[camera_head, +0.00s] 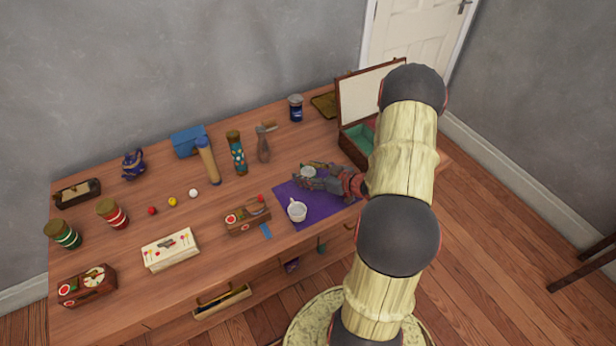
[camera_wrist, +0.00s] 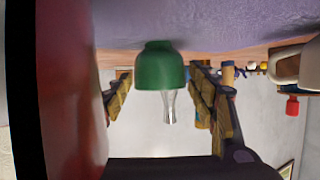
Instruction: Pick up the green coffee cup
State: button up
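The green coffee cup (camera_wrist: 160,68) shows in the wrist view, which is upside down, standing on the purple mat (camera_wrist: 220,30). In the head view the cup (camera_head: 308,171) is a small pale-green shape, partly hidden by my gripper (camera_head: 312,178). In the wrist view my gripper's (camera_wrist: 162,72) two fingers are spread, one on each side of the cup, with a narrow gap at the left finger. The right finger is very close to the cup; contact cannot be told.
A white cup (camera_head: 297,211) stands near the front of the purple mat (camera_head: 325,216), close to my gripper. An open box (camera_head: 366,98) stands at the right back. A wooden box with a red knob (camera_head: 245,222) is left of the mat. Several jars and boxes fill the left table.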

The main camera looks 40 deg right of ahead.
jog(key=c, duration=1)
